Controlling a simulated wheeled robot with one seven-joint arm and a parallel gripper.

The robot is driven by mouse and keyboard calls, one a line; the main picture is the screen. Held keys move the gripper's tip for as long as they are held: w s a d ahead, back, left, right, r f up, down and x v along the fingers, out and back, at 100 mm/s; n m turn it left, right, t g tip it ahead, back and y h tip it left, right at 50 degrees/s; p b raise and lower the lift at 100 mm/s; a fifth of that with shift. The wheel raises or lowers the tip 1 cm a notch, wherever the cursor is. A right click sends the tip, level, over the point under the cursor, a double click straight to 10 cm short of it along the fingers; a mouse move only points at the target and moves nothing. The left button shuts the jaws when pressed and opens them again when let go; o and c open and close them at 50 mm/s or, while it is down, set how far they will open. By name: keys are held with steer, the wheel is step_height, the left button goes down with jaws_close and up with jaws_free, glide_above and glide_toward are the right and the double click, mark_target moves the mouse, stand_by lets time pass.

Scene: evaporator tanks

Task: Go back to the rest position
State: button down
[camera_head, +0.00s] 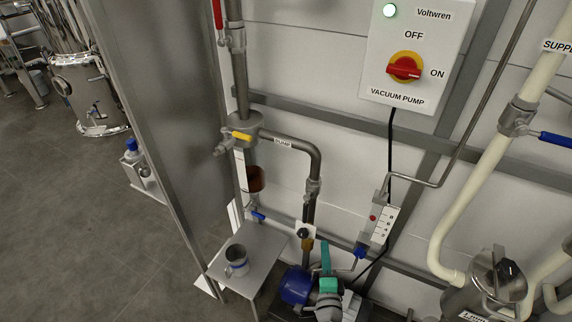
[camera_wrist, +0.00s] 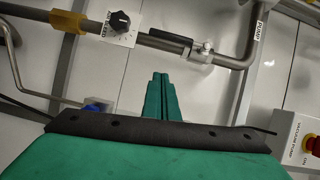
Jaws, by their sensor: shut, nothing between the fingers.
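My green gripper (camera_wrist: 160,76) points away from the camera in the wrist view, its two fingers close together and nothing between them. A dark plate crosses its base. In the head view my gripper (camera_head: 325,244) appears low in the middle, its teal fingers toward the wall. It is in front of the pipework and holds nothing. No task object other than my own arm shows.
A black knob on a white plate (camera_wrist: 121,22) and a grey pipe (camera_wrist: 222,59) lie beyond the fingertips. The vacuum pump box (camera_head: 416,52) is on the wall. A metal cup (camera_head: 237,260) stands on a small table (camera_head: 262,246). Open floor (camera_head: 95,205) is at left.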

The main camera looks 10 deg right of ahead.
steer(key=s+a+f+n+g+y, duration=0.1)
steer(key=s+a+f+n, duration=0.1)
steer(key=s+a+n, duration=0.5)
steer(key=s+a+f+n, duration=0.15)
steer(key=s+a, duration=0.35)
steer(key=s, duration=0.5)
steer(key=s+a+r+n+y, duration=0.1)
steer(key=s+a+r+n, duration=0.3)
steer(key=s, duration=0.4)
steer(key=s+a+r+n+y, duration=0.2)
steer(key=s+a+r+n, duration=0.3)
steer(key=s, duration=0.4)
steer(key=shift+s+a+r+n, duration=0.15)
steer(key=shift+a+n, duration=0.65)
steer(key=shift+n, duration=0.35)
